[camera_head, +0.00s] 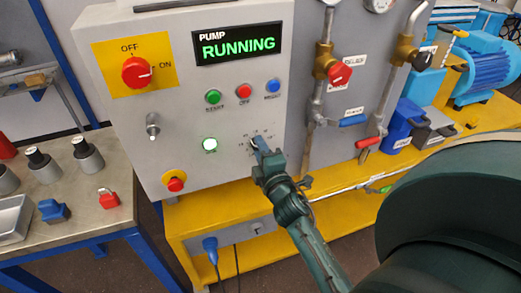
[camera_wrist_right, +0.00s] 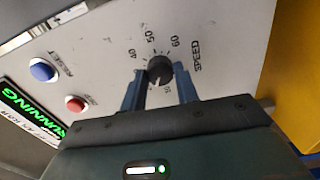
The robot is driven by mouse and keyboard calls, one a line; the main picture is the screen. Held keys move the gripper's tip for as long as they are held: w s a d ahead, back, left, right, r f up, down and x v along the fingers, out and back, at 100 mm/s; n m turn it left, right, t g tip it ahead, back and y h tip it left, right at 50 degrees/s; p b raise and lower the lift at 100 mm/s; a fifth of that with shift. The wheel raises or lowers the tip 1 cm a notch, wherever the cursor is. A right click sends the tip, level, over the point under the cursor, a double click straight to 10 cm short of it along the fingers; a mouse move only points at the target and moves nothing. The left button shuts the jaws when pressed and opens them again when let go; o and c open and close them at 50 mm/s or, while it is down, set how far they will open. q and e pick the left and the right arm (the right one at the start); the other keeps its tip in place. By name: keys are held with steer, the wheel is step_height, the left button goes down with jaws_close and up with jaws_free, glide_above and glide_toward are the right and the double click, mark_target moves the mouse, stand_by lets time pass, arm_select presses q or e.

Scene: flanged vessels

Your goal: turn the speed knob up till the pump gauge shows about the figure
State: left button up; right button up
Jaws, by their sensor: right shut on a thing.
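The speed knob (camera_wrist_right: 159,70) is a small black knob on the grey control panel (camera_head: 185,110), with a printed scale showing 40, 50 and 60 and the word SPEED. My right gripper (camera_head: 260,148) is at the panel's lower right, its fingers on either side of the knob and shut on it. In the right wrist view the blue-grey fingers (camera_wrist_right: 160,92) flank the knob. In the head view the gripper mostly hides the knob. A round gauge (camera_head: 377,3) is cut off at the top edge; its reading cannot be told. My left gripper is not in view.
The display (camera_head: 238,44) reads PUMP RUNNING. Green, red and blue buttons (camera_head: 272,86) sit above the knob, and a red OFF/ON switch (camera_head: 136,72) is at upper left. Pipes with valves (camera_head: 339,73) stand to the right. A bench (camera_head: 85,222) with fittings is at left.

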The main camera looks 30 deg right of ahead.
steer(key=shift+r, duration=0.1)
stand_by(0.4)
steer(key=o, duration=1)
steer(key=shift+c, duration=0.2)
